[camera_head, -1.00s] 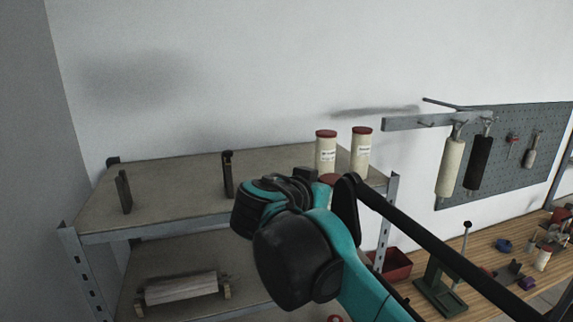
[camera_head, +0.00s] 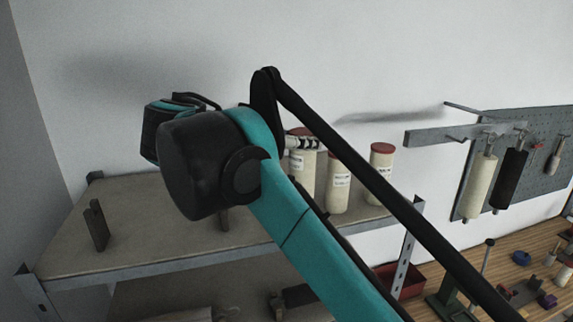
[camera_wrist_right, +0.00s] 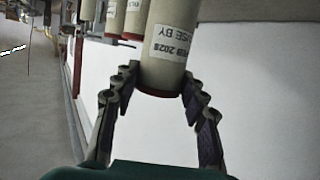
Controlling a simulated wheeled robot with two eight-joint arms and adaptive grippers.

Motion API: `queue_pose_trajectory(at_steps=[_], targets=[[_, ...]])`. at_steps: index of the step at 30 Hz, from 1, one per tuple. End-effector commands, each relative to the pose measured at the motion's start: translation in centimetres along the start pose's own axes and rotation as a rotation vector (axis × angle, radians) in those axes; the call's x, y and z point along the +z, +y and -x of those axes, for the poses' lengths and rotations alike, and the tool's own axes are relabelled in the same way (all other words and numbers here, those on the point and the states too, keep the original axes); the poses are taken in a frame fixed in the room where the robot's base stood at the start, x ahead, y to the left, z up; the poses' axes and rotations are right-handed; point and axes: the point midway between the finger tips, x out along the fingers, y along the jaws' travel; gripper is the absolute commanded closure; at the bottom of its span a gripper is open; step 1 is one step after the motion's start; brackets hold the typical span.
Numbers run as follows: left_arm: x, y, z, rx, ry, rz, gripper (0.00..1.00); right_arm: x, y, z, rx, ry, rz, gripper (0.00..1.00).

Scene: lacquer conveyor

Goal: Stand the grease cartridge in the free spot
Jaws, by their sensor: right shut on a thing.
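My right gripper (camera_head: 302,141) is shut on a cream grease cartridge (camera_head: 301,172) near its top end, at the right part of the upper shelf. In the wrist view the cartridge (camera_wrist_right: 172,50) stays between both fingers (camera_wrist_right: 160,92), with its red end and a "USE BY" label showing. It looks upright; its base is hidden behind my arm, so I cannot tell whether it touches the shelf. Two like cartridges with red caps stand to its right, a nearer one (camera_head: 338,190) and a farther one (camera_head: 381,168). My left gripper is not in view.
The upper shelf (camera_head: 150,215) is bare at the left except for dark upright brackets (camera_head: 97,226). Its right metal post (camera_head: 405,260) stands near the cartridges. A red bin (camera_head: 398,280) and a workbench lie right. Paint rollers (camera_head: 479,185) hang on the wall.

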Motion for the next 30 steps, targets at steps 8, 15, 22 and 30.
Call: queue_pose_trajectory(at_steps=[8, 15, 22, 30], targets=[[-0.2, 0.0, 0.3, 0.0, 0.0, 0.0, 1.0, 1.8, -2.4, -0.1, 0.001, 0.001, 0.0, 1.0], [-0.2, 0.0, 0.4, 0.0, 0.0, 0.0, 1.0, 5.0, -2.3, -1.1, 0.001, 0.001, 0.0, 1.0], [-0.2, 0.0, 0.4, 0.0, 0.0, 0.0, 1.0, 5.3, -2.3, -1.2, 0.001, 0.001, 0.0, 1.0], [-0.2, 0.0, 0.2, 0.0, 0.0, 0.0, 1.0, 5.7, -2.3, -1.3, 0.001, 0.0, 0.0, 0.39]])
